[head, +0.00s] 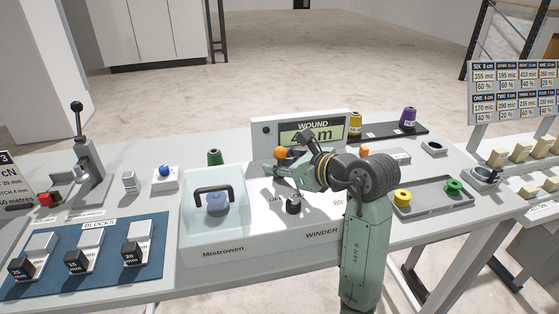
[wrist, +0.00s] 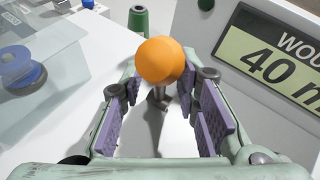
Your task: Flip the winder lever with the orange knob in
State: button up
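The winder lever's orange knob (head: 281,153) stands on the winder in front of the WOUND display, to the left of my arm in the head view. In the wrist view the round orange knob (wrist: 163,60) is near the fingertips, with its short grey stem (wrist: 157,98) below it. My gripper (wrist: 160,92) is open, its purple pads on either side of the knob and stem. A gap shows beside the stem; whether a pad touches the knob I cannot tell. In the head view my gripper (head: 284,169) is at the knob, and the lever's base is hidden.
The display (wrist: 278,58) reads 40 m in the wrist view. A black dial (head: 293,206) is below my gripper.

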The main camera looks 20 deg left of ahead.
jog(key=c, duration=0.7)
dwell(0.5)
